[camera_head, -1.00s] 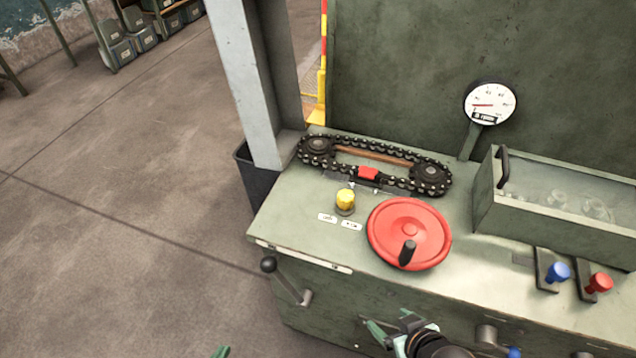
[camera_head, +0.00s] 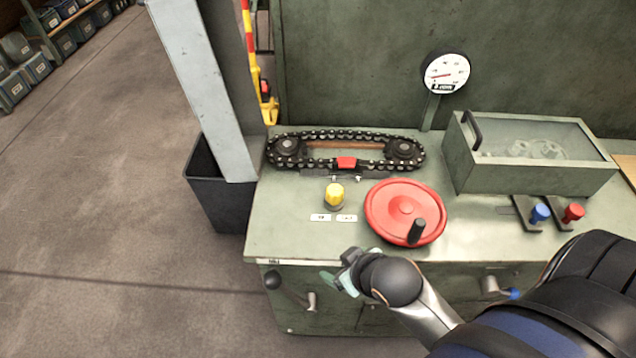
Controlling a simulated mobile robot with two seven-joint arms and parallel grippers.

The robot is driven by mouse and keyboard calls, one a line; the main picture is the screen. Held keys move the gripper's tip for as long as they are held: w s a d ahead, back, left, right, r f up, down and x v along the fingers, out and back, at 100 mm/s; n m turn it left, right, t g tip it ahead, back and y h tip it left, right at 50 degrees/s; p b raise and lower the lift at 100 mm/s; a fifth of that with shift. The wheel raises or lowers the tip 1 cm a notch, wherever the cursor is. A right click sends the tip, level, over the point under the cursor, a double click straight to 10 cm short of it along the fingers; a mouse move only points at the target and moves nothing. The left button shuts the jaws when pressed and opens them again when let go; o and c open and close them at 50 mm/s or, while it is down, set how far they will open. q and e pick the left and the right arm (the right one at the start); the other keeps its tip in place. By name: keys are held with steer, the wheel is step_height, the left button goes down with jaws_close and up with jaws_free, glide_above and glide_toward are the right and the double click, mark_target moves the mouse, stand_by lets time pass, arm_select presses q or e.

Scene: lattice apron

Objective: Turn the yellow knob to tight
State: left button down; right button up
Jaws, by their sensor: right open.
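The yellow knob (camera_head: 335,194) stands on the green bench top, left of the red handwheel and in front of the chain. Two small white labels (camera_head: 334,218) lie just in front of it; their text is too small to read. My right gripper (camera_head: 332,283) is open and empty at the bench's front edge, below and in front of the knob, apart from it. My right arm comes in from the lower right. My left gripper is out of view.
The red handwheel (camera_head: 405,212) with a black handle stands right of the knob. The chain (camera_head: 345,150) on two sprockets lies behind. A gauge (camera_head: 445,73), a glass-topped box (camera_head: 535,155), blue (camera_head: 540,213) and red levers (camera_head: 573,212) are further right. A black bin (camera_head: 218,190) stands left.

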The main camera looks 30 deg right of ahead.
steer(key=w+r+t, duration=0.1)
steer(key=w, duration=0.1)
steer(key=w+r+t, duration=0.1)
steer(key=w+r, duration=0.1)
steer(key=w, duration=0.1)
steer(key=w+r+t, duration=0.2)
steer(key=shift+w+d+r+n, duration=0.2)
steer(key=shift+w+d+n, duration=0.05)
steer(key=shift+w+n, duration=0.15)
steer(key=w+a+r+n+t+y, duration=0.4)
steer(key=w+r+t, duration=0.4)
steer(key=r, duration=0.5)
steer(key=s+a+r+n+g+y, duration=0.1)
steer(key=a+r+n+g+y, duration=0.35)
steer(key=a+n+y, duration=0.5)
steer(key=s+a+r+n+g+y, duration=0.1)
steer(key=a+r+n+g+y, duration=0.4)
steer(key=n, duration=0.7)
steer(key=n+g+h, duration=0.4)
steer(key=g+h, duration=0.6)
steer(key=h, duration=0.8)
glide_toward(335, 188)
steer(key=shift+m+t, duration=0.25)
steer(key=f, duration=0.8)
steer(key=shift+s+a+f+p, duration=0.2)
steer(key=shift+s+f+p, duration=0.05)
steer(key=shift+f+p, duration=0.15)
